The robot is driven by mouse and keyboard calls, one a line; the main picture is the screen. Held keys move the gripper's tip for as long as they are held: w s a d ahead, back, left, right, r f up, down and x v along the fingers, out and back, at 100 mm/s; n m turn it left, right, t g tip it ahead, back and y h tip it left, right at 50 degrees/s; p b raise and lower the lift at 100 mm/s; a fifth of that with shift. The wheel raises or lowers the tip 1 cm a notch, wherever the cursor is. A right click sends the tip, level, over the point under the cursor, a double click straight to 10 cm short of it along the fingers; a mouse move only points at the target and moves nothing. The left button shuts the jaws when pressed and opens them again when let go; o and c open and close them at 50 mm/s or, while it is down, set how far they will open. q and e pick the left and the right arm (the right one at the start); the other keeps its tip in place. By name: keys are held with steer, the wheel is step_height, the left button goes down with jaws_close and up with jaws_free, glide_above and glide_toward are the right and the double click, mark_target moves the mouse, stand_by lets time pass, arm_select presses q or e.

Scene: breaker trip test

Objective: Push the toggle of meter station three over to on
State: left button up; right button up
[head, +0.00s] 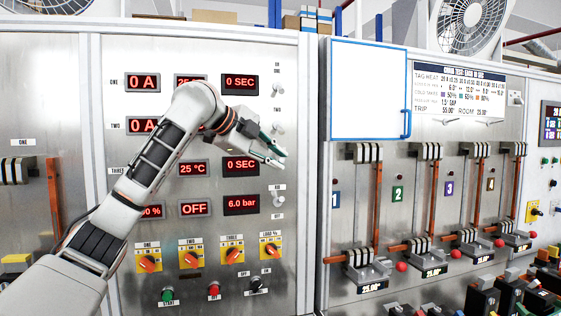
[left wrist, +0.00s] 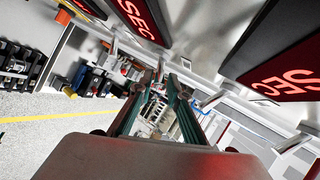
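The meter panel (head: 225,108) carries red displays in labelled rows. Small toggles stand down its right side: the station one toggle (head: 278,90) and a lower toggle (head: 278,201) are visible. The row three label (head: 117,171) is at the left; my arm and fingers cover the area of the station three toggle, so its position cannot be read. My right gripper is out of view.
Orange rotary knobs (head: 191,259) and push buttons (head: 168,294) sit low on the panel. Another lever (left wrist: 295,143) juts out near the wrist.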

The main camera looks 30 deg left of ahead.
arm_select(q)
steer(key=v, duration=1)
steer(key=shift+f, duration=0.1)
stand_by(0.5)
